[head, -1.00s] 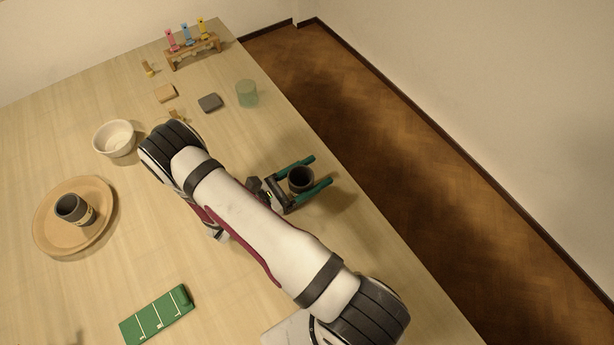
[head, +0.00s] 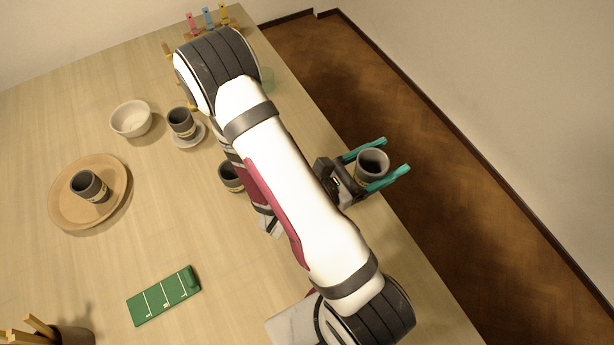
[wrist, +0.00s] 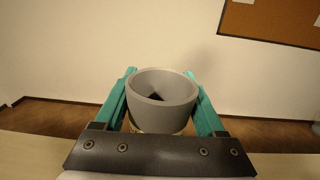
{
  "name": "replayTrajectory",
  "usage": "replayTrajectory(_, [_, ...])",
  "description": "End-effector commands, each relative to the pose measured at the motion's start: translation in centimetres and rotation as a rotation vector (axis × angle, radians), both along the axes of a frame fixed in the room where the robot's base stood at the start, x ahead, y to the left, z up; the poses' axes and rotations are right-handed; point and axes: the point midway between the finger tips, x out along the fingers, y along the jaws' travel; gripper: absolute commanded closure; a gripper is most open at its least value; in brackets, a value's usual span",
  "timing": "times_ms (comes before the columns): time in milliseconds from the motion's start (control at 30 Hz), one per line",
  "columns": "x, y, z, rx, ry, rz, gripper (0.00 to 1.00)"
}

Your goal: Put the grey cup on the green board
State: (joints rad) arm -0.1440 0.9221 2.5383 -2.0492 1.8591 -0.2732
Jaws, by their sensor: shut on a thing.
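My gripper (head: 378,166) is shut on a grey cup (head: 372,163), with a teal finger on each side of it. The cup also shows upright between the fingers in the wrist view (wrist: 162,98). The gripper holds it raised, near the table's right edge in the head view. The green board (head: 165,295), with white lines, lies flat on the table at the lower left, well away from the cup. A raised green strip runs along its right end.
Another grey cup stands on a round wooden tray (head: 60,208). One more (head: 181,122) is on a saucer beside a white bowl (head: 131,118). A third (head: 230,177) is partly behind my arm. A holder with sticks (head: 72,335) stands at the lower left.

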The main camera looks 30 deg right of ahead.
Motion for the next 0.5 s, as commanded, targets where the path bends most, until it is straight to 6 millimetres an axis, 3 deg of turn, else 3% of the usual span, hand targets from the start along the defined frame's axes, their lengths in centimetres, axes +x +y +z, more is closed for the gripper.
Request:
replayTrajectory(167, [3.4, 3.0, 0.1, 0.001, 0.003, 0.175, 0.92])
replayTrajectory(267, [6.3, 6.4, 0.2, 0.001, 0.005, 0.347, 0.92])
replayTrajectory(367, [9.0, 10.9, 0.3, 0.002, 0.008, 0.543, 0.92])
replayTrajectory(500, [11.5, 19.1, 0.5, 0.002, 0.008, 0.853, 0.92])
